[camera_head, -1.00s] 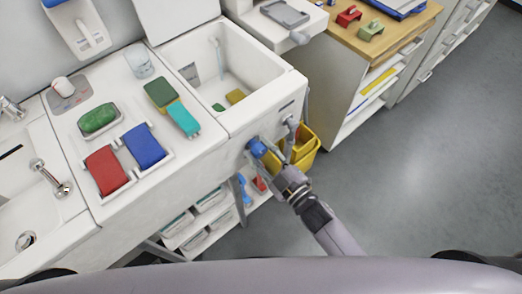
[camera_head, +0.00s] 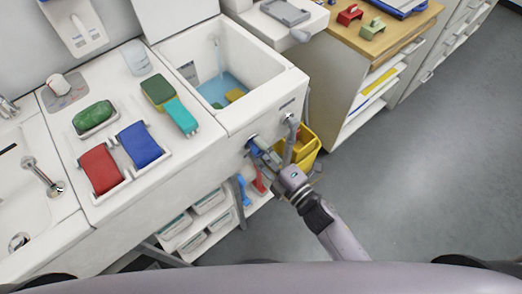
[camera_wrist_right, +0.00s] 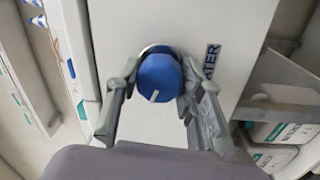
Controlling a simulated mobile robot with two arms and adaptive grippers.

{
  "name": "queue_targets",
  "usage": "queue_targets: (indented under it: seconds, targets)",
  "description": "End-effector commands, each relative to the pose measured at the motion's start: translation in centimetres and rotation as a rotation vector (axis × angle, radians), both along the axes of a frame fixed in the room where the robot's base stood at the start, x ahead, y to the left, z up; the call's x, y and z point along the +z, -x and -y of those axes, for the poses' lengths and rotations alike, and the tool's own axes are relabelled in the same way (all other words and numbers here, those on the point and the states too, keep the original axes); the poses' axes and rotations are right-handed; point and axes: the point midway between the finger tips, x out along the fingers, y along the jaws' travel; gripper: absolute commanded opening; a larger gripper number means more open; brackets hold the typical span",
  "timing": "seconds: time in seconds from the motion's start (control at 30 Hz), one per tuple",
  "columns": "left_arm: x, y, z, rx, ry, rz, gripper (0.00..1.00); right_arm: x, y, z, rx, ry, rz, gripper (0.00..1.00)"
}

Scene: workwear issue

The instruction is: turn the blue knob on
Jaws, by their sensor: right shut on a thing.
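The blue knob (camera_head: 255,147) sits on the front face of the white sink unit (camera_head: 232,118). In the right wrist view the blue knob (camera_wrist_right: 160,76) lies between both fingers, with a pale pointer mark low on its face and a "WATER" label (camera_wrist_right: 211,62) beside it. My right gripper (camera_head: 265,154) is shut on the knob; its fingers also show in the right wrist view (camera_wrist_right: 158,92). Blue water (camera_head: 222,88) covers the basin floor, and a thin stream falls from above. My left gripper is out of view.
A grey pipe (camera_head: 292,138) and a yellow bucket (camera_head: 307,150) are close right of the knob. Shelves with bins (camera_head: 210,203) stand below. Red (camera_head: 101,168) and blue brushes or sponges lie on the counter. Open floor (camera_head: 420,190) lies to the right.

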Motion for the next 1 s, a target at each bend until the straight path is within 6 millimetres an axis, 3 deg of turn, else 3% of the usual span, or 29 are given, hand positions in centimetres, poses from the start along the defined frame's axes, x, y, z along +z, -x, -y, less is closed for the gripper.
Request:
queue_targets:
  seconds: [0.67,0.7,1.0]
  targets:
    - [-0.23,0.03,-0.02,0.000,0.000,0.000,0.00,-0.06,0.04,0.01,0.001,0.052,0.039,0.07]
    - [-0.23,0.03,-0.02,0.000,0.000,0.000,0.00,-0.06,0.04,0.01,0.001,0.052,0.038,0.37]
    - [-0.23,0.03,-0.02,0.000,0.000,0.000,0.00,-0.04,0.03,0.01,0.001,0.051,0.039,0.56]
